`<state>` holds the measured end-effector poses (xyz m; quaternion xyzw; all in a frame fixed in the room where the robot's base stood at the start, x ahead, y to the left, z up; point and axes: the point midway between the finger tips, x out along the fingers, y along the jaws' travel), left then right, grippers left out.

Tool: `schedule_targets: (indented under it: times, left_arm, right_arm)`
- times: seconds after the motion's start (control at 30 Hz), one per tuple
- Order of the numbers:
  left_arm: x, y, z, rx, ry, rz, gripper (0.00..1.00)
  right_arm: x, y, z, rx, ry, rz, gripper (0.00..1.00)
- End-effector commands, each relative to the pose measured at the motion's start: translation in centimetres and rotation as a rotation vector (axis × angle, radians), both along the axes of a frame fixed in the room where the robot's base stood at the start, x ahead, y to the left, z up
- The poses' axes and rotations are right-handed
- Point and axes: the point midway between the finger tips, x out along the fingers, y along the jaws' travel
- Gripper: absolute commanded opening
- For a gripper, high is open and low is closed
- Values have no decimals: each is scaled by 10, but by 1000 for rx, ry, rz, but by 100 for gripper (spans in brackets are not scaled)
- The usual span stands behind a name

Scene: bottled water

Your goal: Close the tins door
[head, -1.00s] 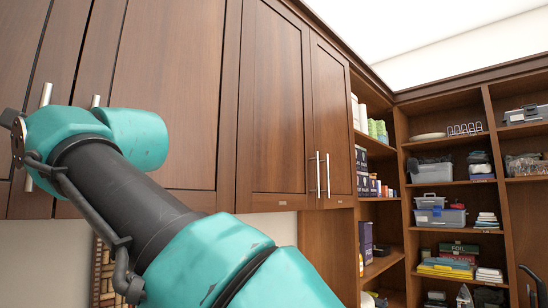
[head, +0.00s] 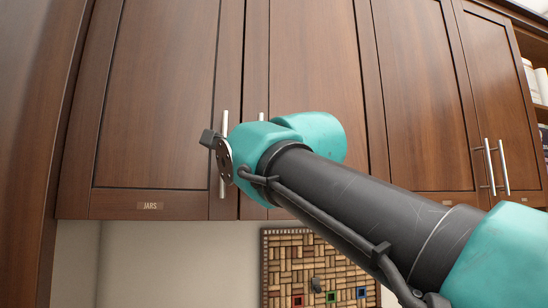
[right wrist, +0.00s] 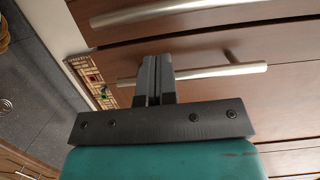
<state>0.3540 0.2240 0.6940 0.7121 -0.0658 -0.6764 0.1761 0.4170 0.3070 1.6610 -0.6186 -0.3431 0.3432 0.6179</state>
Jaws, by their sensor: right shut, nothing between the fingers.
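No label reading "tins" can be made out. A brown wooden door marked JARS (head: 155,100) hangs at the left of the head view and looks shut. The door beside it (head: 315,60) also looks flush, and my right arm covers its lower part, where any label is hidden. My left gripper is out of view.
Two more cabinet doors with upright handles (head: 495,165) are at the right; their label is too small to read. A cork board (head: 290,250) hangs on the wall below the cabinets. Open shelves (head: 520,45) begin at the far right edge.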

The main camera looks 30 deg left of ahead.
Motion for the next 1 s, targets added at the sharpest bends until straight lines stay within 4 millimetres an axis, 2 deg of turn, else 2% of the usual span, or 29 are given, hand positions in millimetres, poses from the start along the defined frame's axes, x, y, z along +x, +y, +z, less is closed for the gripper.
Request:
schedule_targets:
  times: [0.1, 0.6, 0.8, 1.0]
  left_arm:
    - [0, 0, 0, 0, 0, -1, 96]
    - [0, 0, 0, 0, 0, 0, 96]
    - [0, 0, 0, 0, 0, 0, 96]
    - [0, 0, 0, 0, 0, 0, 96]
  right_arm:
    - [-23, 3, 0, -2, -3, 17, 0]
    - [-99, 17, 1, 1, -4, 17, 0]
    - [-112, 20, 1, 1, -3, 17, 0]
    - [-115, 22, 1, 0, -4, 20, 0]
